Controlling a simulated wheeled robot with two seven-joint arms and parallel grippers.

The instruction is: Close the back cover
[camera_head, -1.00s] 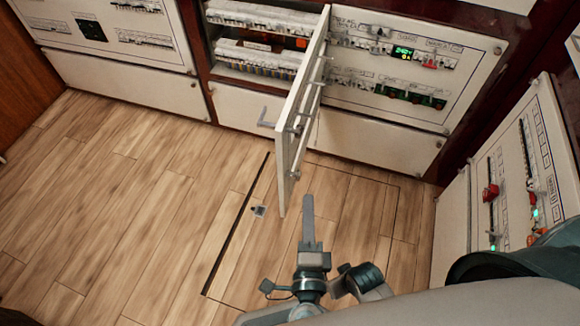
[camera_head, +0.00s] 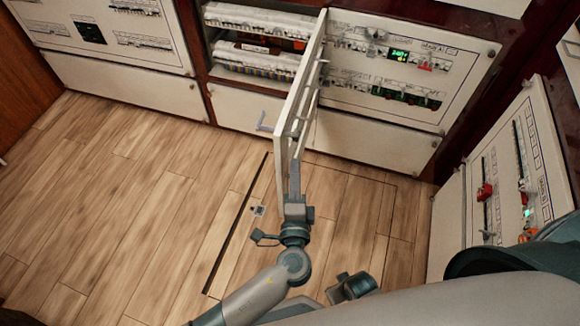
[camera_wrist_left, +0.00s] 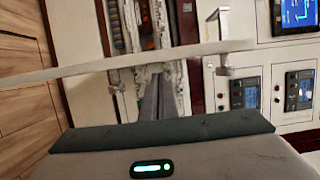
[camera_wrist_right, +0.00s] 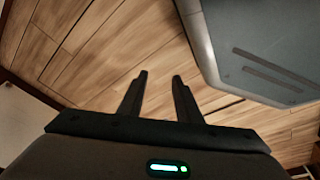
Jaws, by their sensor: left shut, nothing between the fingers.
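Contact cannot be told. In the left wrist view the cover (camera_wrist_left: 120,64) crosses as a pale bar just beyond the shut fingers (camera_wrist_left: 160,90). My right gripper (camera_wrist_right: 159,75) is open and empty above the floor.
A closed breaker panel (camera_head: 400,70) is right of the compartment, and another (camera_head: 95,32) is at left. A side panel with red switches (camera_head: 510,190) stands at right. The wooden floor (camera_head: 130,200) is clear at left. A grey body (camera_wrist_right: 255,50) is close to my right gripper.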

